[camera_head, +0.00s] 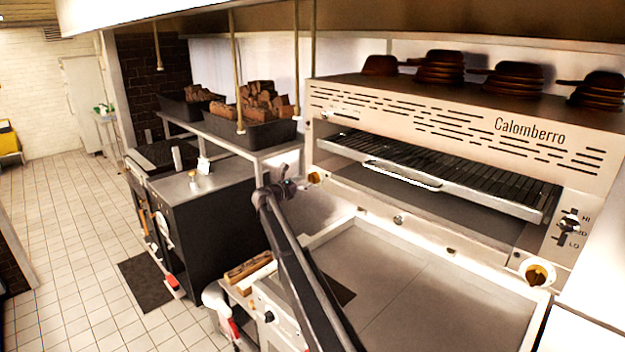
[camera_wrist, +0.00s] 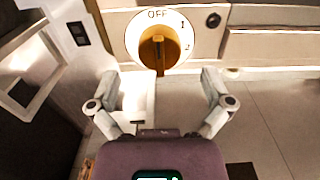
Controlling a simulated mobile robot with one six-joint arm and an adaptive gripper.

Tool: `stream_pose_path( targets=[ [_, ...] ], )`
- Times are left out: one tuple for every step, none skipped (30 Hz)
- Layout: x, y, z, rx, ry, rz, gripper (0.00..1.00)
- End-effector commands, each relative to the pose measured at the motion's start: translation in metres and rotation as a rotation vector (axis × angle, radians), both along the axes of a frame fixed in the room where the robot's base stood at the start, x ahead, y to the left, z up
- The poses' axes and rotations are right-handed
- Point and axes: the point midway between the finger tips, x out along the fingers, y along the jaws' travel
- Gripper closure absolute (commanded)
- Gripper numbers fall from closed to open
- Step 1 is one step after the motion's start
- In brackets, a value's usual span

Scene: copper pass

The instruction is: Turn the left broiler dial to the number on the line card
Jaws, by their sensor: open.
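The left broiler dial (camera_head: 315,178) is a brass knob at the lower left of the steel broiler (camera_head: 350,103). In the wrist view the knob (camera_wrist: 152,45) sits on a pale round plate marked OFF at the top, then 1 and 2 down the right. Its grip bar runs about upright, in line with OFF. The lower plate markings are not visible. My gripper (camera_wrist: 158,88) is open, its fingers spread below the knob in that view, apart from it. In the head view my gripper (camera_head: 288,188) is just left of the dial. I cannot identify a readable line card.
A second brass dial (camera_head: 538,272) is at the right front. The broiler's grate handle (camera_head: 402,176) juts out. A flat griddle (camera_head: 430,300) lies below. Bins of wood (camera_head: 262,105) stand on a shelf at left. Open tiled floor (camera_head: 80,240) is at far left.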

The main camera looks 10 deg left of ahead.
Motion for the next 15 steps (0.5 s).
stream_pose_path(
  targets=[
    [0.007, -0.004, 0.000, 0.000, 0.000, 0.000, 0.00],
    [0.011, -0.007, 0.000, 0.000, 0.000, -0.001, 0.00],
    [0.015, -0.010, 0.000, 0.000, 0.000, -0.001, 0.00],
    [0.017, -0.012, 0.000, 0.000, 0.000, -0.001, 0.00],
    [0.020, -0.015, 0.000, 0.000, 0.000, -0.001, 0.00],
    [0.024, -0.017, 0.000, 0.000, 0.000, -0.001, 0.00],
    [0.026, -0.019, 0.000, 0.000, 0.000, 0.000, 0.00],
    [0.028, -0.020, 0.000, 0.000, 0.000, 0.000, 0.00],
    [0.030, -0.022, 0.000, 0.000, 0.000, 0.000, 0.00],
    [0.031, -0.023, 0.000, 0.000, 0.000, 0.001, 0.00],
    [0.032, -0.024, 0.000, 0.000, 0.000, 0.001, 0.00],
    [0.033, -0.025, 0.000, 0.000, 0.000, 0.001, 0.00],
    [0.034, -0.025, 0.000, 0.000, 0.000, 0.001, 0.00],
    [0.034, -0.026, 0.000, 0.000, 0.000, 0.001, 0.00],
    [0.035, -0.026, 0.000, 0.000, 0.000, 0.001, 0.00]
  ],
)
